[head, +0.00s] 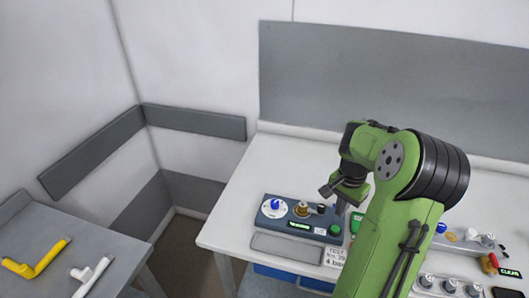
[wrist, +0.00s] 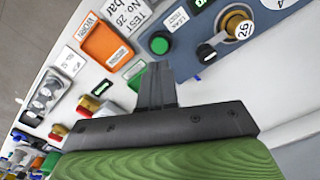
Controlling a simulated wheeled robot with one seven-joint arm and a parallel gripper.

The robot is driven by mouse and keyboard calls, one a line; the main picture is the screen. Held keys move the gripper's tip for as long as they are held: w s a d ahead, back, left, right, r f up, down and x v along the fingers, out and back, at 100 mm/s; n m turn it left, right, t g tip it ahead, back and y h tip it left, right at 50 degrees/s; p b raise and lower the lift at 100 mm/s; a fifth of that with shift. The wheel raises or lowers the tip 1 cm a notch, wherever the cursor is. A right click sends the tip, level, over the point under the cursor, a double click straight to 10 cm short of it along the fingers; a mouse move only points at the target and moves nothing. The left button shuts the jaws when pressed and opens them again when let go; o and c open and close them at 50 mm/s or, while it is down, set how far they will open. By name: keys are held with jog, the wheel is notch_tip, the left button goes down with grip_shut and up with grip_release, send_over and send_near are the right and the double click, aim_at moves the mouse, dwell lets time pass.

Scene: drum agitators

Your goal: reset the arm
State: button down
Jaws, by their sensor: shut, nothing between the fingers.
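My green arm (head: 383,245) reaches over the white bench from the right side of the head view and bends down at its end. My gripper (head: 341,207) points down beside the right end of a blue-grey test panel (head: 266,222). In the wrist view my gripper (wrist: 156,75) has its dark fingers together, with nothing seen between them.
The wrist view shows an orange tray (wrist: 103,43), a test card (wrist: 137,16) and grey units with knobs (wrist: 46,96). In the head view, a side table (head: 100,243) holds a yellow part (head: 33,262) and a white part (head: 91,273). The bench's back left is clear.

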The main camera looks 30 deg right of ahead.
jog(key=w+a+r+n+t+h, duration=0.1)
jog(key=a+r+n+h, duration=0.1)
jog(key=a+r+n, duration=0.45)
jog(key=w+a+r+n+h, duration=0.1)
jog(key=a+r, duration=0.3)
jog(key=a, duration=0.6)
jog(key=s+a+r+n+t+y, duration=0.3)
jog(key=s+a+n, duration=0.5)
jog(key=a, duration=0.6)
jog(key=s+t, duration=0.1)
jog(key=s, duration=0.1)
jog(key=shift+s+t, duration=0.3)
jog(key=shift+s, duration=0.1)
jog(key=shift+a, duration=0.1)
dwell(1.7)
